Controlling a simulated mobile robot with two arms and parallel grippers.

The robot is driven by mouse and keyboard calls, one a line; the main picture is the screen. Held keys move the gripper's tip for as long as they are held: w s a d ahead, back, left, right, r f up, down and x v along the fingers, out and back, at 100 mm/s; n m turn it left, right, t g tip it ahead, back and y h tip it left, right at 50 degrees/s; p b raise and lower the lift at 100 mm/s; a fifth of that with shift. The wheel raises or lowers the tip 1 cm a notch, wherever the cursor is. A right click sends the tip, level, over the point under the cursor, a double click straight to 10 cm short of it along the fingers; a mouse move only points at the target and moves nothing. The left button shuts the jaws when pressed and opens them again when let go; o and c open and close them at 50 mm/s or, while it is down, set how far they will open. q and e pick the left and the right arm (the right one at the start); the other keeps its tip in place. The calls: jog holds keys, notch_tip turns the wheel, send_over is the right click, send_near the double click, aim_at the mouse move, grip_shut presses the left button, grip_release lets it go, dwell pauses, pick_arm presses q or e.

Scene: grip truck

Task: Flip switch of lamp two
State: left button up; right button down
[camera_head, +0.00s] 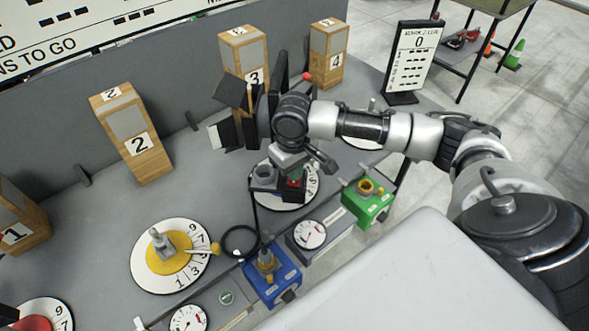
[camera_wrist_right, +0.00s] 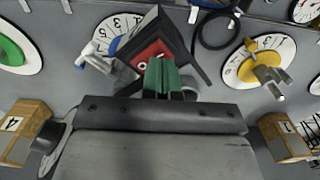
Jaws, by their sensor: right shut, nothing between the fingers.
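Wooden box 2 (camera_head: 135,140) stands at the back left of the grey table in the head view. A yellow disc (camera_head: 165,250) with a grey knob lies in front of it on a numbered dial; it also shows in the wrist view (camera_wrist_right: 245,70). My right gripper (camera_head: 287,178) is away from both, over another numbered dial farther right. In the wrist view its greenish fingers (camera_wrist_right: 164,74) are shut and empty. Behind them is a red part marked O (camera_wrist_right: 148,58) in a dark square frame. I cannot tell whether they touch. No switch labelled for lamp two is clear. My left gripper is out of view.
Boxes 3 (camera_head: 243,55) and 4 (camera_head: 328,55) stand at the back, near dark flat plates (camera_head: 230,92). A blue box (camera_head: 270,277), a green box (camera_head: 367,205) and a round gauge (camera_head: 309,234) line the front edge. A black cable loop (camera_head: 240,240) lies between.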

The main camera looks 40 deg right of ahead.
jog(key=shift+f, duration=1.1)
dwell(0.3)
jog(key=shift+r, duration=0.1)
notch_tip(320, 180, up, 3)
jog(key=p, duration=0.3)
jog(key=shift+f, duration=0.2)
jog(key=shift+r+p, duration=0.6)
jog(key=shift+r, duration=1.55)
